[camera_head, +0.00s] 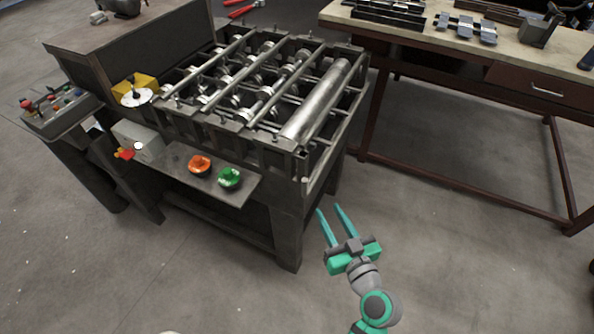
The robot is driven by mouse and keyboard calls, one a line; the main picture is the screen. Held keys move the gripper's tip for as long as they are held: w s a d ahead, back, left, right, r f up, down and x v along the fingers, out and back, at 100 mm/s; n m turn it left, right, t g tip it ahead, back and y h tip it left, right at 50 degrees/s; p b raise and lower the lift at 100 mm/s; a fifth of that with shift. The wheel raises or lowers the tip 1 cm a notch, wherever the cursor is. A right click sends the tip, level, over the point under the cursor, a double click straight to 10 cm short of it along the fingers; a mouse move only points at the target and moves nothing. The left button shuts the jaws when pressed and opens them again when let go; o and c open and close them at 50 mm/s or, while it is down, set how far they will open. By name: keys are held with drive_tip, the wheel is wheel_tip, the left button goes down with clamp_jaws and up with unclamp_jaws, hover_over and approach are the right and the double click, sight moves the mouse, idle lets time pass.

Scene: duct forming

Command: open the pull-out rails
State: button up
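The pull-out rails appear to belong to the dark metal forming machine (285,190), whose top frame carries several parallel rods with rollers (262,78) and one thick bright cylinder (318,100) near its right side. I cannot tell which bars slide out. My gripper (331,211) is at the lower middle, in front of and to the right of the machine's front right leg. Its two teal fingers point up and away, spread apart with nothing between them. It appears not to touch the machine.
An orange knob (199,165) and a green knob (229,178) sit on the machine's front shelf (240,194). A control box (62,110) stands at left. A workbench (450,52) with metal parts stands at the back right. Bare floor (450,260) lies right of my gripper.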

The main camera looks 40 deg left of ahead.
drive_tip(key=a+r+n+g+y, duration=0.2)
drive_tip(key=a+r+n, duration=0.1)
drive_tip(key=a+r, duration=0.15)
approach(291, 162)
drive_tip(key=x, duration=0.6)
drive_tip(key=shift+s, duration=0.1)
clamp_jaws()
